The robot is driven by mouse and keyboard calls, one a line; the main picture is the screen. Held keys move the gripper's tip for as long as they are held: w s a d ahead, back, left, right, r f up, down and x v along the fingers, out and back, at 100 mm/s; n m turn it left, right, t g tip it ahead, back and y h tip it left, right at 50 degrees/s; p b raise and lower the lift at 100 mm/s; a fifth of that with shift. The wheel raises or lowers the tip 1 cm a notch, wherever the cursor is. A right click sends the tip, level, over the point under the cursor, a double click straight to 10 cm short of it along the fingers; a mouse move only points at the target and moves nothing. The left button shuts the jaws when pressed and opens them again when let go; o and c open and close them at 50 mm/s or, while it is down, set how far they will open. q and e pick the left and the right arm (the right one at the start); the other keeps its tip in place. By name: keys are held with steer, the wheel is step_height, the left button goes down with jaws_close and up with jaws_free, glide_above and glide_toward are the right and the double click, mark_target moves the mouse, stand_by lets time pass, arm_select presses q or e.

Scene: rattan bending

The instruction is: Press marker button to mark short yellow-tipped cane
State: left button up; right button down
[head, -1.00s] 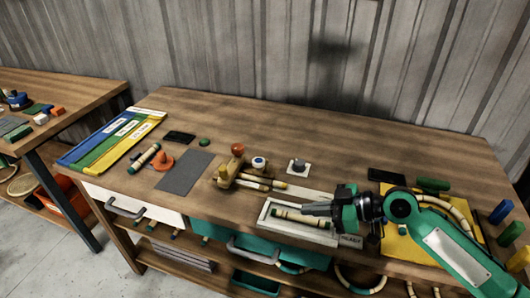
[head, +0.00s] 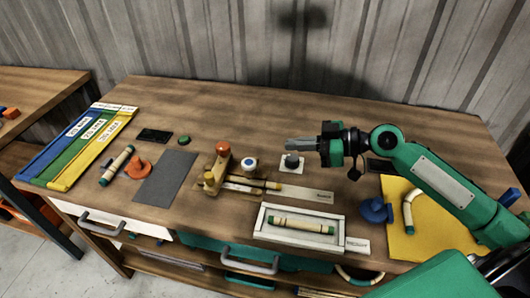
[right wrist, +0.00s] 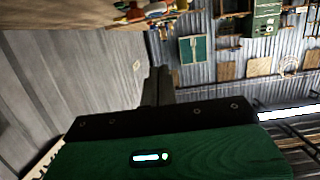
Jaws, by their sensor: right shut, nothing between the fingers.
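A grey round button on a small white plate (head: 291,162) lies on the table, right of the centre of the head view. My right gripper (head: 288,144) is shut and empty, its fingers pointing left. It appears just above the button in the picture; I cannot tell the height between them. The fingers also show dark in the right wrist view (right wrist: 157,88). Thin canes with yellowish parts (head: 250,187) lie at the wooden jig (head: 213,180). A short cane with dark green ends (head: 297,224) lies in the white tray (head: 262,235). My left gripper is out of view.
A grey mat (head: 166,178), an orange piece (head: 137,167) and another cane (head: 117,163) lie left. A blue piece (head: 375,210) and a yellow sheet (head: 410,235) lie right. The table's back is mostly clear.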

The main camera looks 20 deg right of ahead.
steer(key=w+a+f+p, duration=0.1)
steer(key=a+f, duration=0.1)
steer(key=w+a+f+p, duration=0.2)
steer(key=a, duration=0.1)
steer(key=w+a+f+p, duration=0.1)
steer(key=w+a+f, duration=0.1)
steer(key=a, duration=0.1)
steer(key=shift+w+f+p, duration=0.15)
steer(key=shift+f+p, duration=0.05)
steer(key=shift+p, duration=0.1)
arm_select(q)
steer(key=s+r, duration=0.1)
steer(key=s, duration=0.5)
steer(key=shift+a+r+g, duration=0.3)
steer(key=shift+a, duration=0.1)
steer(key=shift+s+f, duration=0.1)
arm_select(e)
steer(key=shift+f, duration=0.1)
steer(key=shift+f+b, duration=0.25)
steer(key=shift+b, duration=0.2)
steer(key=shift+f+b, duration=0.8)
steer(key=shift+b, duration=0.45)
steer(key=shift+a, duration=0.1)
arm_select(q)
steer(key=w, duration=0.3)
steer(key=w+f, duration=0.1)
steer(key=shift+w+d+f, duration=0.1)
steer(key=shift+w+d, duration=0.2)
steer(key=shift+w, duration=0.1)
